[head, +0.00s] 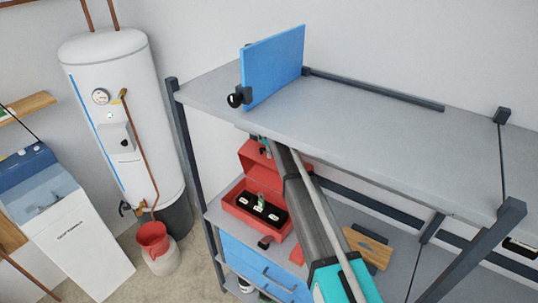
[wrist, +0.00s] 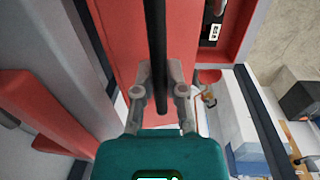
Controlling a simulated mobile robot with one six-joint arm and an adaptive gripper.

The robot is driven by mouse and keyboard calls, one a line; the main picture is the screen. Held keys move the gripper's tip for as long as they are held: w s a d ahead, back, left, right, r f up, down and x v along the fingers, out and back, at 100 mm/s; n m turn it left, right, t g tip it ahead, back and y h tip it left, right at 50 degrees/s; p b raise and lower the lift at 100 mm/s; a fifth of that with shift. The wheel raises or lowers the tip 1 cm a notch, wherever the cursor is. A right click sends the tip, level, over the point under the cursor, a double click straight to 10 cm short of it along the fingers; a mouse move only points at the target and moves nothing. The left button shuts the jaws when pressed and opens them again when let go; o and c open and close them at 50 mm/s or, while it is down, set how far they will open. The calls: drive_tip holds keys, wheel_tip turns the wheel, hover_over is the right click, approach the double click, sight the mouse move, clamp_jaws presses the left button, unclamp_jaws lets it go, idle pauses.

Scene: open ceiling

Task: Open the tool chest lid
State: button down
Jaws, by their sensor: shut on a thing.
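The red tool chest (head: 232,207) sits on the shelf below the rack's top board. Its lid (head: 252,160) is raised at the back, and the dark inside shows with small white-labelled items and a green-and-white item. My gripper (head: 265,147) is at the raised lid, partly hidden by my arm and the top board. In the wrist view my gripper (wrist: 160,72) is shut on a long black handle bar (wrist: 155,30) in front of the red lid (wrist: 118,45). The lid's hinge is hidden.
The grey top board (head: 360,125) hangs close above the chest and carries a blue panel (head: 274,65). Blue drawers (head: 255,262) are below. A wooden piece (head: 368,247) lies right of the chest.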

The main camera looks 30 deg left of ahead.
drive_tip(key=shift+w+d, duration=0.35)
drive_tip(key=shift+w, duration=0.45)
drive_tip(key=c, duration=0.7)
unclamp_jaws()
drive_tip(key=shift+w+d, duration=0.15)
drive_tip(key=shift+w, duration=0.05)
drive_tip(key=shift+s+a, duration=0.15)
drive_tip(key=shift+a, duration=0.05)
